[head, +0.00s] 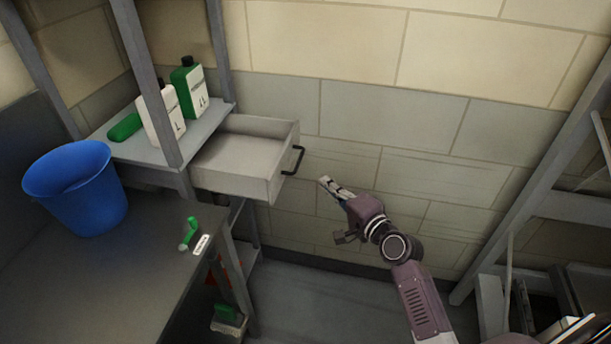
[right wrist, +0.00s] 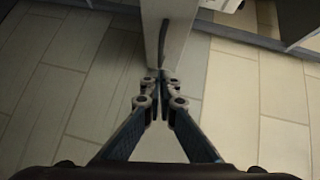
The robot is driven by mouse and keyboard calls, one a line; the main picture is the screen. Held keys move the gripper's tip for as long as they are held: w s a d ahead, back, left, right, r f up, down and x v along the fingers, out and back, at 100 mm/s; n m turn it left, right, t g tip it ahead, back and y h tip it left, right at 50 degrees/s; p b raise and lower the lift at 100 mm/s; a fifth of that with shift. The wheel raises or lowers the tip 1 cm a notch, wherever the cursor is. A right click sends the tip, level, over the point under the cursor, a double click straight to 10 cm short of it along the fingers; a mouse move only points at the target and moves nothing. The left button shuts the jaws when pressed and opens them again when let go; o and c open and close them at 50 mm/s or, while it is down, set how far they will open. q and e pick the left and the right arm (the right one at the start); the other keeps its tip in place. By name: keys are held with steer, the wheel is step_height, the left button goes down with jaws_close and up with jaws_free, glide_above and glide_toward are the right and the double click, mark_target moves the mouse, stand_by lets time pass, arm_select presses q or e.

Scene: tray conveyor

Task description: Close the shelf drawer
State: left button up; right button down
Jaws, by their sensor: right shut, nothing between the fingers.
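The shelf drawer (head: 232,182) is pulled out to the right of the shelf and looks empty. Its dark handle (head: 294,160) is on the front panel (head: 281,176). My right gripper (head: 326,183) is shut and empty, a little to the right of the handle and pointing toward the drawer. In the right wrist view the shut fingertips (right wrist: 161,80) point at the light drawer front (right wrist: 174,35), with the dark handle (right wrist: 164,42) just beyond them. I cannot tell whether they touch. My left gripper is not in view.
The grey shelf (head: 205,122) holds white and green bottles (head: 160,118). A blue bucket (head: 77,190) and a green-handled tool (head: 190,232) are on the dark table (head: 90,290) at left. A metal rack (head: 535,200) stands at right. The floor (head: 310,305) between is clear.

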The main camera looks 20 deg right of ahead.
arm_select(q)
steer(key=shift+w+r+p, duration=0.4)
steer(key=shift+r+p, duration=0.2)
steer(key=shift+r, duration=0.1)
arm_select(e)
steer(key=w+a+f, duration=0.1)
steer(key=w+a, duration=0.3)
steer(key=w, duration=0.2)
steer(key=shift+f, duration=0.15)
